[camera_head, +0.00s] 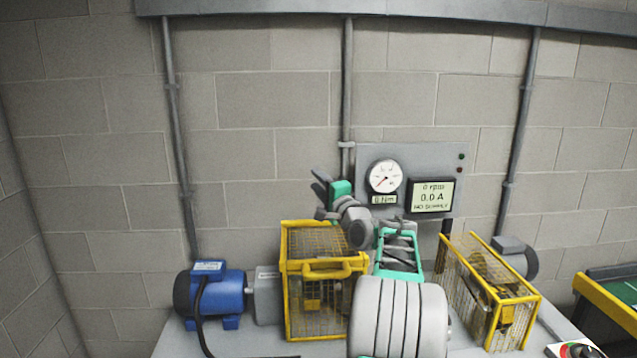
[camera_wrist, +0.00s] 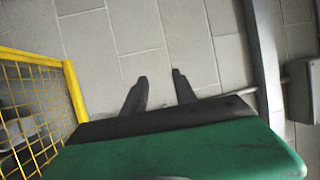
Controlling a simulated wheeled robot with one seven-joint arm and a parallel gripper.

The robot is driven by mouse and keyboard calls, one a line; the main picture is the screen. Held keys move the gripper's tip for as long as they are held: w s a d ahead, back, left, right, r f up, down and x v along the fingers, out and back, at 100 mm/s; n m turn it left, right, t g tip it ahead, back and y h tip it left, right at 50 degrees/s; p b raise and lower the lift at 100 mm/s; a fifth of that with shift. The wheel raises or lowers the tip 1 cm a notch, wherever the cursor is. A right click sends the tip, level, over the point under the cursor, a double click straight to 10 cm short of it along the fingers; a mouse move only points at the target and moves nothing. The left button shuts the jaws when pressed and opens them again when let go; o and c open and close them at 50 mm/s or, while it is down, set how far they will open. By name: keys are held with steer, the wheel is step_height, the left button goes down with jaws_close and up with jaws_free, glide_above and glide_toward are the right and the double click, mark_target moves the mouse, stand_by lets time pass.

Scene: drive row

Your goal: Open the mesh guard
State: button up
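A yellow-framed mesh guard (camera_head: 287,283) stands on the bench in the middle, with a yellow handle (camera_head: 327,271) at its front top edge. It looks closed, with its mesh box down over parts inside. A second yellow mesh guard (camera_head: 520,298) stands to the right, over dark and yellow parts. My gripper (camera_head: 317,180) is above and behind the middle guard, pointing toward the wall and touching nothing. In the wrist view my gripper (camera_wrist: 159,76) has its two dark fingers apart with only wall between them. A yellow mesh frame (camera_wrist: 74,92) shows at the left there.
A blue motor (camera_head: 222,293) with a black cable sits left of the middle guard. My arm covers the space between the guards. A yellow-edged green bin (camera_head: 605,300) is far right.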

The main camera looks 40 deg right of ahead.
jaws_close()
stand_by(1.1)
steer(key=shift+o, duration=1)
jaws_free()
steer(key=b+v, duration=0.3)
steer(key=v, duration=0.5)
